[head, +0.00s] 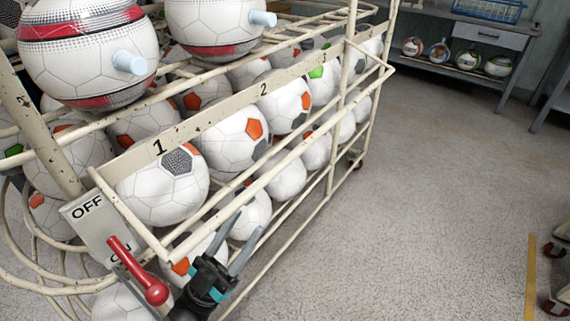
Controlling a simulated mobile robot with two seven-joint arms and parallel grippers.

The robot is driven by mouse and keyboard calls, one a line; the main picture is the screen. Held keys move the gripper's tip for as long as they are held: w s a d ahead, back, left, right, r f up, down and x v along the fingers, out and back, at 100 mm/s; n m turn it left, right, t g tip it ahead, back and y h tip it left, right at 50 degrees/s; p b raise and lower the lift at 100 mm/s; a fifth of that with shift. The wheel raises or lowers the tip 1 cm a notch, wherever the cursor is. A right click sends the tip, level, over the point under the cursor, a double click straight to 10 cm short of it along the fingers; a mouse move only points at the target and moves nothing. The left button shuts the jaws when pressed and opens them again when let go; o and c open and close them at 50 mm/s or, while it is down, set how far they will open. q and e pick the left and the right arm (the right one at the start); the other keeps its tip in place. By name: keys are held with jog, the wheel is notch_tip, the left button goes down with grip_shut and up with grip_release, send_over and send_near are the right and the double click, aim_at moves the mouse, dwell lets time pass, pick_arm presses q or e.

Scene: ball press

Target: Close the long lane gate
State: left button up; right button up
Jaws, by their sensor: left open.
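A cream metal rack holds balls in a long lane behind a flat bar (215,112) marked 1 and 2. A cream tube rail (272,155) stands out in front of the bar and runs along the lane; I take it for the long lane gate, but cannot tell for sure. Its near end piece (128,218) juts toward the lower middle. My left gripper (249,226) is at the bottom, its dark fingers spread and pointing up, just below the rail's near part. My right gripper is out of view.
A red-handled lever (132,270) sits by an OFF/ON plate (90,208) left of my gripper. Two larger balls with pale blue pegs (130,62) rest above the lane.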

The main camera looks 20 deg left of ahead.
aim_at(285, 158)
pick_arm(q)
jog(key=x, duration=1.3)
jog(key=shift+b, duration=0.35)
jog(key=shift+w+d+r, duration=0.25)
jog(key=shift+w+r, duration=0.2)
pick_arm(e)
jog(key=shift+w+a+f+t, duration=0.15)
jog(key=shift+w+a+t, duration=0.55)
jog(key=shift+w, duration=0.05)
pick_arm(q)
jog(key=shift+c, duration=0.3)
grip_shut()
